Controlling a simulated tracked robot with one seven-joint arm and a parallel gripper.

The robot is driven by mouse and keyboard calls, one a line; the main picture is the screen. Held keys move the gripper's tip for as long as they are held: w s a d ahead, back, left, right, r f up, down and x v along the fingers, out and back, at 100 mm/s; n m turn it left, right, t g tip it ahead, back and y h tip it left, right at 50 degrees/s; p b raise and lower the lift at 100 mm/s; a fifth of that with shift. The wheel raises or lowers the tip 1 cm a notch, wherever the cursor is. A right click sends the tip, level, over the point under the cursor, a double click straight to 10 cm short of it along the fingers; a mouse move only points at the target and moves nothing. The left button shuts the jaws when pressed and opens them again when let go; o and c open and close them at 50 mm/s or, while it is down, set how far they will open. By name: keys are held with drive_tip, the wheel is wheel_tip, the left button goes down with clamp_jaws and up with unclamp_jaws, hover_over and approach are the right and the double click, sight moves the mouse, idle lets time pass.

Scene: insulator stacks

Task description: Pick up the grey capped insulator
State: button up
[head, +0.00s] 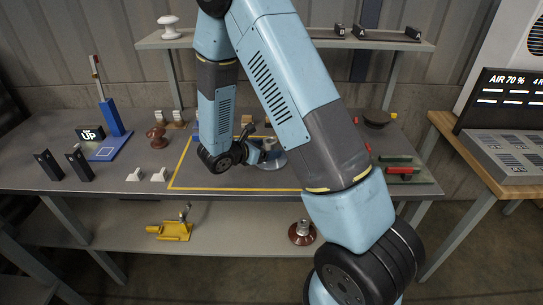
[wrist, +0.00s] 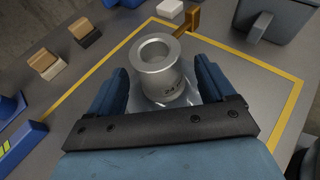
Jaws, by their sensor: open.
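The grey capped insulator stands upright inside the yellow-taped area of the table. In the wrist view its round metal cap (wrist: 172,83), with a hollow top and dark markings, sits between my gripper's fingers; part of its pale skirt shows below, the rest hidden by the gripper. In the head view its pale grey disc (head: 274,164) shows beside my gripper (head: 264,152), partly covered by it. In the wrist view my gripper (wrist: 160,72) is open, one blue finger on each side of the cap. I cannot tell whether either finger touches it.
A reddish-brown insulator (head: 157,137) stands left of the tape. A white insulator (head: 170,27) is on the upper shelf, and a brown one with a metal cap (head: 302,232) on the lower shelf.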

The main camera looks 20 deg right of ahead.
drive_tip(key=shift+x, duration=1.2)
drive_tip(key=shift+c, duration=0.3)
clamp_jaws()
